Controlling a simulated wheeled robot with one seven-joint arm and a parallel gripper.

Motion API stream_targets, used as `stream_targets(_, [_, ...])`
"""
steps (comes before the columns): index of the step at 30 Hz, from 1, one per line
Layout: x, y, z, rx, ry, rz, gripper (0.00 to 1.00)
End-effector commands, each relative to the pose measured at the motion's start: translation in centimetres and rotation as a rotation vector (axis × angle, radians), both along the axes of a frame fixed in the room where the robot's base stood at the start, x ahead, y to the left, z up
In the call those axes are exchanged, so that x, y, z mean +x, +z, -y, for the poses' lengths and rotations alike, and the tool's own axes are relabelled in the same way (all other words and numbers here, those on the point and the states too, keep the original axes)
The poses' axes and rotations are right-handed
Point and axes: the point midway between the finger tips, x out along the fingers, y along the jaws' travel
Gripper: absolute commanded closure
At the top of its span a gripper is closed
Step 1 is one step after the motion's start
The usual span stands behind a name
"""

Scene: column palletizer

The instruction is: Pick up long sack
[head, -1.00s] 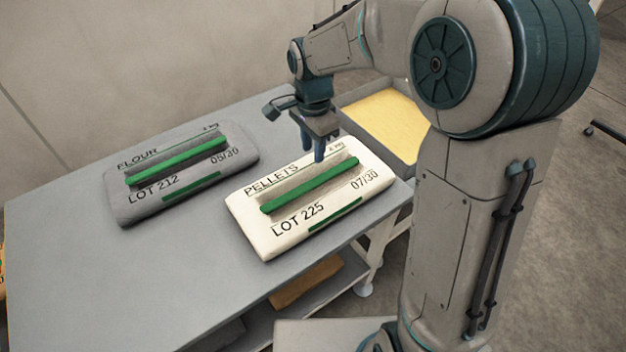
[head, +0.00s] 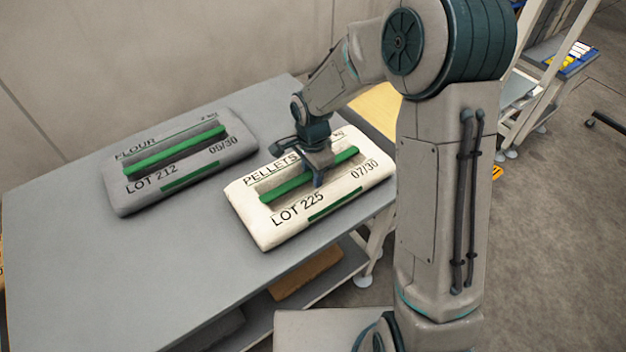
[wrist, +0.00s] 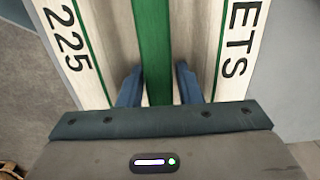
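A long white sack marked PELLETS, LOT 225 (head: 265,230) lies flat on the table, with a green bar handle (head: 285,190) along its middle. My gripper (head: 319,180) is over the middle of this sack, pointing down at the handle. In the wrist view, the blue fingers of my gripper (wrist: 158,88) stand apart on either side of the green handle (wrist: 152,45), with gaps on both sides. The white sack (wrist: 101,30) shows beyond and beside them. A long grey sack marked FLOUR, LOT 212 (head: 195,166) lies to the left, with its own green handle.
The grey table (head: 90,290) is bare at its front left. A yellow-filled bin (head: 378,108) stands behind the table's right end. A shelf under the table holds a brown item (head: 305,273). A rack (head: 540,95) stands at the far right.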

Motion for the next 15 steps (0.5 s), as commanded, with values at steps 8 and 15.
stream_targets(8, [-0.01,-0.19,-0.01,0.000,0.000,0.000,0.77])
stream_targets(15, [0.01,-0.16,-0.02,0.001,0.000,0.001,1.00])
